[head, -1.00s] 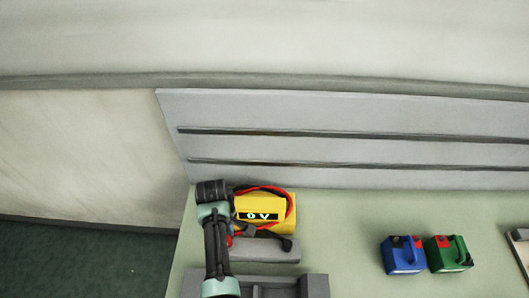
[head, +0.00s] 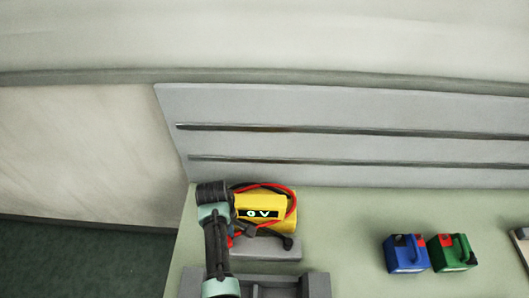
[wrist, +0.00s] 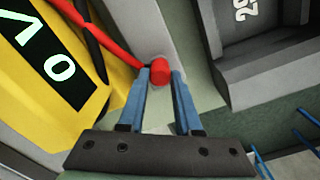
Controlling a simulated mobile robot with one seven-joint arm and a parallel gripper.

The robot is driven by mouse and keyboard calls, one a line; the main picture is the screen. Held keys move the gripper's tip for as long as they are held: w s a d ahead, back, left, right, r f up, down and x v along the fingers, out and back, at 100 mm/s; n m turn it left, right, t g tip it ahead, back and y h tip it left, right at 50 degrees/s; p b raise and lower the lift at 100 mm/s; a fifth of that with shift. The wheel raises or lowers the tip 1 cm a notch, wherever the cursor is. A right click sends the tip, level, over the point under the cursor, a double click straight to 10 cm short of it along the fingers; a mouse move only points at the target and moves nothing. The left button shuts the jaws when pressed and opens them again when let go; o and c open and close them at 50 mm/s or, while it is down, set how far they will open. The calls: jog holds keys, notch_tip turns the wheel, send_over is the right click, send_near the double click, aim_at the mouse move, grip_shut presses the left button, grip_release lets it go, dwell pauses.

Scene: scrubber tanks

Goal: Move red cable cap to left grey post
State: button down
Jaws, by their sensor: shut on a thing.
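The red cable cap (wrist: 160,68) is between the blue fingertips of my gripper (wrist: 160,75) in the wrist view, with the fingers shut on it. The red cable (wrist: 118,47) runs to it from the upper left. The cap is over or against the grey block (wrist: 148,28); I cannot tell whether they touch. In the head view my arm hides the gripper, and only a bit of red shows beside it. The grey block (head: 268,249) lies in front of the yellow 0 V meter (head: 280,212). I cannot make out a separate left grey post.
A black cable end (head: 289,242) rests at the block's right end. A dark grey tray (head: 318,284) stands close in front. A slotted grey panel (head: 340,150) rises behind.

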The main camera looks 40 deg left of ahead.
jog(key=shift+c, duration=0.2)
grip_release()
dwell(0.3)
notch_tip(320, 180, up, 8)
jog(key=p, duration=0.8)
jog(key=shift+r, duration=0.2)
